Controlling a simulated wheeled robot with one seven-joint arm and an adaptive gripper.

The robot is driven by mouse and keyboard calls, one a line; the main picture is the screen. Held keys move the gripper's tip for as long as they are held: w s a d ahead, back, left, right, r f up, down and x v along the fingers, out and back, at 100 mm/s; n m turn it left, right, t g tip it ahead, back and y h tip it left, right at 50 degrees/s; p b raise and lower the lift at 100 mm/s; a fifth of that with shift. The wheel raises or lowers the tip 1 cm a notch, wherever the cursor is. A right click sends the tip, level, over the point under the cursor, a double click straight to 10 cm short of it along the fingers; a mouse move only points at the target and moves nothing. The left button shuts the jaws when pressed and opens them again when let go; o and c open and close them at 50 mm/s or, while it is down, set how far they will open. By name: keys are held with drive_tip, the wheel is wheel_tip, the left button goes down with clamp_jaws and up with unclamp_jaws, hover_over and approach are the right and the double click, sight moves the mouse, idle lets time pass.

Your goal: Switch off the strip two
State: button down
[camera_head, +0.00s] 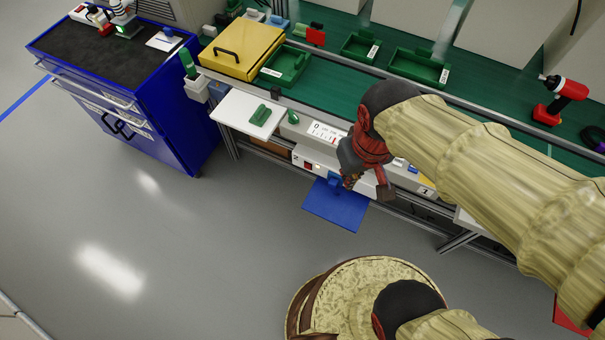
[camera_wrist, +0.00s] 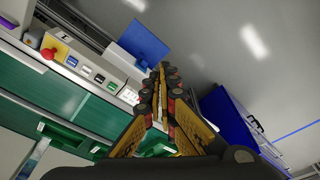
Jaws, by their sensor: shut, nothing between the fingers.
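The white power strip (camera_head: 298,159) with a mark that looks like a 2 runs under the bench front in the head view. A red switch (camera_head: 308,165) sits near its left end; I cannot tell its position. My gripper (camera_head: 349,183) is in front of this strip, right of the switch, and hides part of its middle. In the wrist view my gripper (camera_wrist: 160,78) has its fingers together, with nothing between them. It appears apart from the switch. The switch is not clear in the wrist view.
A blue board (camera_head: 336,204) juts out below the strip; it also shows in the wrist view (camera_wrist: 143,41). A control panel (camera_wrist: 92,72) with a red button (camera_wrist: 47,54) lies at left there. A white shelf (camera_head: 240,112) and blue cabinet (camera_head: 165,108) stand left.

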drive_tip(key=w+a+f+n+t+h+b, duration=0.15)
drive_tip(key=f+n+h, duration=0.4)
drive_tip(key=f, duration=0.95)
drive_tip(key=w+a+f+n+t+h, duration=0.1)
drive_tip(key=w+a+f+n+h, duration=0.15)
drive_tip(key=f+n, duration=0.95)
drive_tip(key=w+a+f+n+t+h+b, duration=0.1)
drive_tip(key=w+a+f+n+t+h, duration=0.25)
drive_tip(key=f, duration=1.55)
drive_tip(key=w+f+n+t, duration=0.2)
drive_tip(key=w+f+n, duration=0.15)
drive_tip(key=f, duration=0.25)
drive_tip(key=w+a+r+n+t+y, duration=0.1)
drive_tip(key=w+a+n+t+y, duration=0.1)
drive_tip(key=w+a, duration=0.4)
drive_tip(key=shift+w+a+n+t+y, duration=0.3)
drive_tip(key=shift+a+t+y, duration=0.35)
drive_tip(key=shift+a+t, duration=0.35)
